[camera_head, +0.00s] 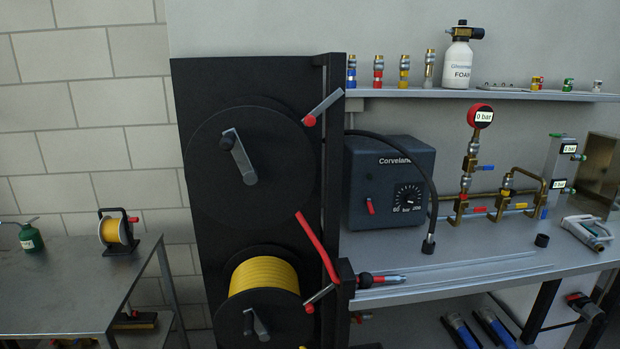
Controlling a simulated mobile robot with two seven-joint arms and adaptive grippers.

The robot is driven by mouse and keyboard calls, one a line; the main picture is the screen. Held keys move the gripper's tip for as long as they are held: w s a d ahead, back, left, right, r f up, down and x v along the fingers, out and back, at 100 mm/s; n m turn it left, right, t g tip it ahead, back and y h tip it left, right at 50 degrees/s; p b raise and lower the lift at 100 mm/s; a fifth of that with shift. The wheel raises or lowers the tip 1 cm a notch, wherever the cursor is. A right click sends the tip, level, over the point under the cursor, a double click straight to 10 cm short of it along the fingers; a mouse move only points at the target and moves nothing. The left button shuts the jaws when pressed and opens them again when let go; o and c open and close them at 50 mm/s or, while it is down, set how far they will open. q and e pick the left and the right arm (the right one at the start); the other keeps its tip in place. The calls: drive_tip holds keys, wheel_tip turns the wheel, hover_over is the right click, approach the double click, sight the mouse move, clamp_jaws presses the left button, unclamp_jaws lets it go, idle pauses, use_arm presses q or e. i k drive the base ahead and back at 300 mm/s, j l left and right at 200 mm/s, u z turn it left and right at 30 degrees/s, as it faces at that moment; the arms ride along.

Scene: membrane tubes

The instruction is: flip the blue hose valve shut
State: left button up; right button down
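Neither of my grippers shows in the head view. A small blue lever (485,167) sticks out to the right from the upright brass pipe under the red round gauge (480,116), which reads "0 bar". A blue-banded fitting (351,72) stands upright at the left end of the wall shelf. Blue marks also show on the low brass pipework (507,195). I cannot tell which blue part is the hose valve, or whether it is open or shut.
A tall black panel with an upper reel (250,155) and a yellow hose reel (264,276) stands mid-left, with levers jutting right. A dark Corveland box (388,185) sits on the grey bench (470,262). Long rods lie along the bench front. A lower table (65,275) is at left.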

sight(544, 211)
drive_tip(key=z, duration=1.3)
drive_tip(key=i+l, duration=1.15)
drive_tip(key=l+u, duration=0.1)
drive_tip(key=u, duration=1.25)
